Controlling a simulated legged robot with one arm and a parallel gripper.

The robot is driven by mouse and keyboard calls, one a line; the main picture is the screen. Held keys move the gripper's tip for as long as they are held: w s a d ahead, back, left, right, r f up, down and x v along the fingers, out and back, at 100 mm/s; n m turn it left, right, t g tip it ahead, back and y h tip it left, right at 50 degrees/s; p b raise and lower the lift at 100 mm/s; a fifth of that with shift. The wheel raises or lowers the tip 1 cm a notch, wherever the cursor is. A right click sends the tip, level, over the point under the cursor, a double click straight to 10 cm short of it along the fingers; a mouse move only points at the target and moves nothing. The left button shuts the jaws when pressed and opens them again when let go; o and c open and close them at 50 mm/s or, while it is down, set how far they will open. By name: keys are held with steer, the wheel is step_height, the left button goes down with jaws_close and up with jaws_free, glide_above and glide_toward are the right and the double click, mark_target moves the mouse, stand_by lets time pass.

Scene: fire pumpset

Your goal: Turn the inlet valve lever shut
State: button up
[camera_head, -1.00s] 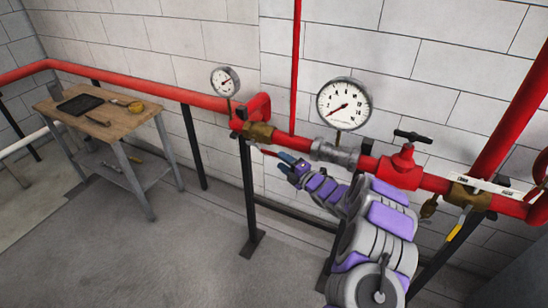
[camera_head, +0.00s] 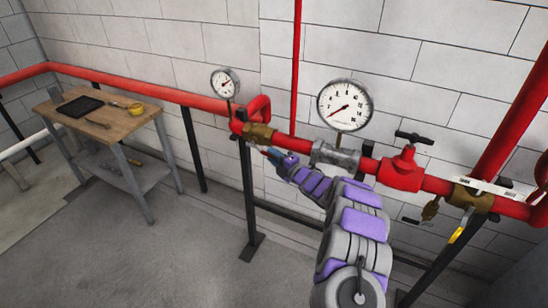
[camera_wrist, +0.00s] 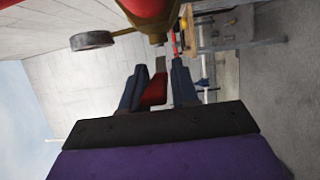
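A brass valve (camera_head: 258,134) sits on the red pipe below the small left gauge. Its short red lever (camera_head: 266,152) hangs just under it, mostly hidden by my gripper (camera_head: 275,158). In the wrist view, my gripper (camera_wrist: 159,66) has its two dark blue fingers apart, with a red lever piece (camera_wrist: 155,92) between them. Gaps show beside it near the fingertips; contact farther back is unclear. The brass valve body (camera_wrist: 152,24) is just beyond the fingertips. A second brass valve (camera_head: 471,198) with a yellow lever (camera_head: 461,230) is at the right.
The large gauge (camera_head: 345,106), red gate valve (camera_head: 401,170) and grey fitting (camera_head: 333,154) are along the pipe near my arm. A black support post (camera_head: 249,190) stands below the left valve. A wooden table (camera_head: 115,130) is at the left. The floor between is clear.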

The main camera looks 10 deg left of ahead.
jaws_close()
steer(key=shift+d+f, duration=0.1)
steer(key=shift+f, duration=0.1)
